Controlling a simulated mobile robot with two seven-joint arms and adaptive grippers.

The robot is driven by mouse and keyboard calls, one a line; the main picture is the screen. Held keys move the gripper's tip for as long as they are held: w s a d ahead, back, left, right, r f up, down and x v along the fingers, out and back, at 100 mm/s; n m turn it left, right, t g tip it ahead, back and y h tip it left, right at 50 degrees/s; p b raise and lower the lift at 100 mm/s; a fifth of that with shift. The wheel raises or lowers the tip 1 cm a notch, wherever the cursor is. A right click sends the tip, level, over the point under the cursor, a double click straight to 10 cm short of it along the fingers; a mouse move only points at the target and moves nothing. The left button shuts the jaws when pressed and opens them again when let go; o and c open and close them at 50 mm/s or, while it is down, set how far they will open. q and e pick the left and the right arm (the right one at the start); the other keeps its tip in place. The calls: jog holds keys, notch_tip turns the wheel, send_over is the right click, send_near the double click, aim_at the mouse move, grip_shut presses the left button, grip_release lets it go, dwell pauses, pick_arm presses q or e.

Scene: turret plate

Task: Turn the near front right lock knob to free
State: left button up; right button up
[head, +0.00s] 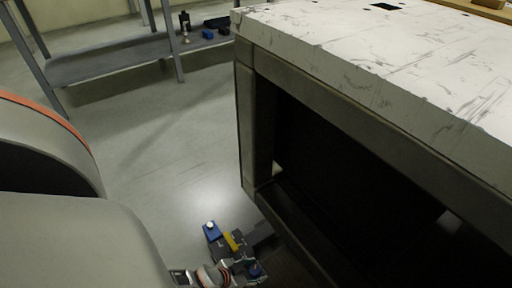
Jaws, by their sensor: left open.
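No lock knob and no turret plate can be made out in the head view. My left gripper (256,240) is low at the bottom centre, below the level of the worktop and just left of the bench's open front. It is small and dark with blue and yellow parts. Its jaws are open, and I see nothing held between them. My right gripper is not in view.
A bench with a scratched white top (400,65) and a dark frame fills the right side; its corner post (250,130) stands near my left gripper. A grey shelf (110,60) with small items stands at the back left. Clear floor (165,150) lies between.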

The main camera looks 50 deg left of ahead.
pick_arm(q)
jog(key=c, duration=1.1)
